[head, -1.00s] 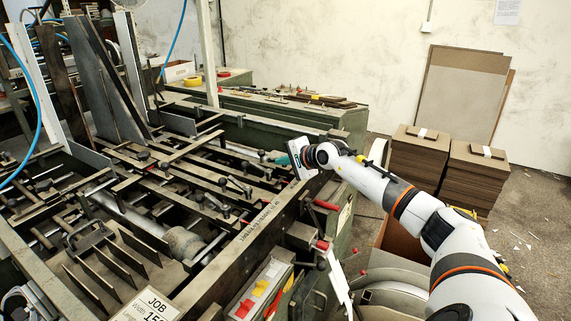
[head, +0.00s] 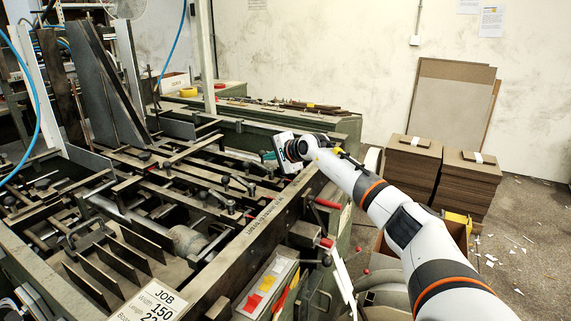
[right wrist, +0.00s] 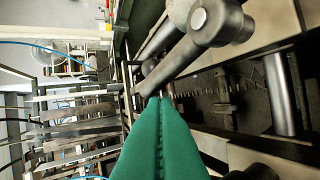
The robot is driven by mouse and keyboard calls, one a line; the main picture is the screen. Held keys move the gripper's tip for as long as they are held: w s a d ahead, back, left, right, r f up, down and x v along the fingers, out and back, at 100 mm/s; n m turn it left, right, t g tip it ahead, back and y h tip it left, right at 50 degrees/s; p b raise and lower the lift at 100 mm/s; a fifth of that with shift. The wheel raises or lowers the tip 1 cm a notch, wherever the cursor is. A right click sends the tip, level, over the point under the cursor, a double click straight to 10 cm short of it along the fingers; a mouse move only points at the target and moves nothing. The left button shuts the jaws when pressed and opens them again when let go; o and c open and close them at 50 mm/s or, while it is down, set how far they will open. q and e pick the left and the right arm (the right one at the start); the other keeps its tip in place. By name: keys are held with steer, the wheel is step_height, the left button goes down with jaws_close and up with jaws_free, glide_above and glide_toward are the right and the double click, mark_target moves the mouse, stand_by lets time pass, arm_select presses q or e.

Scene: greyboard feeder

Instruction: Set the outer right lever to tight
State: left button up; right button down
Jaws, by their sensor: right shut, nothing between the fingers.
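A grey metal lever (right wrist: 178,62) with a round hub (right wrist: 218,18) crosses the upper middle of the right wrist view. My right gripper (right wrist: 160,100) has green fingers pressed together with nothing between them. Its tips lie just below the lever's lower end in that view; I cannot tell whether they touch. In the head view, my right gripper (head: 268,157) is over the far right part of the machine, by the inside of its right rail. Its wrist hides part of the machine there. Several dark clamp levers (head: 240,182) sit on the bars left of it. My left gripper is out of view.
The machine's long right rail (head: 262,222) runs beside my right arm. Red-handled knobs (head: 328,204) stick out from its outer side. Upright plates (head: 92,85) stand at the back left. Stacks of brown board (head: 412,165) stand on the floor at right.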

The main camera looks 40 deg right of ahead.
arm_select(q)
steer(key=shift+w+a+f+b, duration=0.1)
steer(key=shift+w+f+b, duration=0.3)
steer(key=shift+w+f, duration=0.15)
arm_select(e)
steer(key=shift+w+d, duration=0.2)
steer(key=shift+w, duration=0.3)
steer(key=shift+w+d, duration=0.15)
steer(key=shift+w, duration=0.35)
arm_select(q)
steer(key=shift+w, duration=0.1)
arm_select(e)
steer(key=shift+w, duration=0.1)
stand_by(0.8)
